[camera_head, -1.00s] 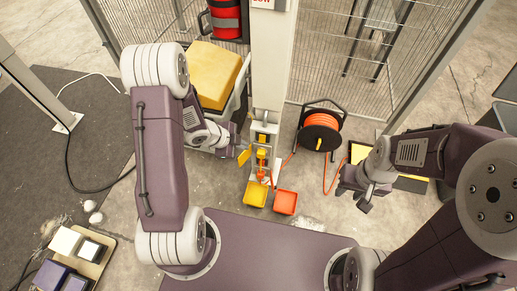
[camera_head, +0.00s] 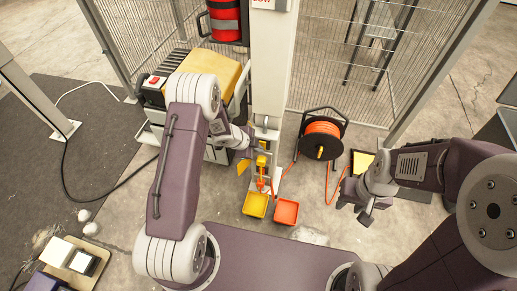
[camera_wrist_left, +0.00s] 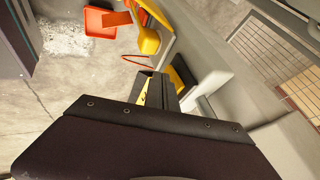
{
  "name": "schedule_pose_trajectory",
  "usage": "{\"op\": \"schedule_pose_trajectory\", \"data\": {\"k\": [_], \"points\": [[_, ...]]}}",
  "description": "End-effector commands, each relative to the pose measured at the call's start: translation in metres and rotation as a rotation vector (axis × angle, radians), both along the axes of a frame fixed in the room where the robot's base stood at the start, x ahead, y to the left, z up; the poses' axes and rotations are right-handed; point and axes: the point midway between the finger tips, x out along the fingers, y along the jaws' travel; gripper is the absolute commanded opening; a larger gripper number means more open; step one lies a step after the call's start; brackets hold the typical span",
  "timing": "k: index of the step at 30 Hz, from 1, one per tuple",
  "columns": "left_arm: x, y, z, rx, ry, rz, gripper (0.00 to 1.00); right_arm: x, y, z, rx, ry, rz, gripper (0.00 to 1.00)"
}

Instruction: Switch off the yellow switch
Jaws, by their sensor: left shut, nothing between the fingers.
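Yellow parts hang on the foot of the white post in the head view: a tilted yellow flap (camera_head: 243,167) and a yellow block (camera_head: 261,160) beside it. I cannot tell which is the switch, or its on/off position. My left gripper (camera_head: 249,143) is at the post, just above these parts, and partly hides the fittings there. In the left wrist view its fingers (camera_wrist_left: 155,88) are shut and empty, with yellow showing right beside them; contact is unclear. My right gripper (camera_head: 366,214) hangs over the floor at right, far from the post; its jaws are unclear.
A yellow bin (camera_head: 255,205) and an orange bin (camera_head: 286,212) are below the post. An orange cable reel (camera_head: 322,136) stands right of it, its cable on the floor. A yellow-topped machine (camera_head: 211,70) with a red switch (camera_head: 153,81) stands left. Mesh fencing is behind.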

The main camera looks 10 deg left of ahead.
Motion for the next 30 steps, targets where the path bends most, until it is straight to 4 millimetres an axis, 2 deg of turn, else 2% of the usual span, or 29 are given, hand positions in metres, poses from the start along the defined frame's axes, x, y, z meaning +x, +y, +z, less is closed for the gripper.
{"op": "schedule_pose_trajectory", "data": {"k": [8, 10, 15, 21, 25, 30], "points": [[0.0, 0.0, 0.0, 0.0, 0.0, -0.001, 0.0, 0.0, 0.0, -0.001, 0.0, 0.0, 0.0, 0.36], [0.001, 0.0, -0.004, -0.001, -0.009, 0.0, 0.0, 0.0, 0.0, -0.008, 0.0, 0.0, 0.0, 0.36], [0.007, 0.0, -0.016, -0.005, -0.085, 0.0, 0.0, 0.0, 0.0, -0.05, 0.0, 0.0, 0.0, 0.36], [0.01, 0.0, -0.013, -0.009, -0.181, 0.001, 0.0, 0.0, 0.0, -0.084, 0.0, 0.0, 0.0, 0.36], [0.01, 0.0, -0.009, -0.008, -0.211, 0.003, 0.0, 0.0, 0.0, -0.091, 0.0, 0.0, 0.0, 0.36], [0.01, 0.0, -0.007, -0.008, -0.214, 0.003, 0.0, 0.0, 0.0, -0.086, 0.0, 0.0, 0.0, 0.36]]}}
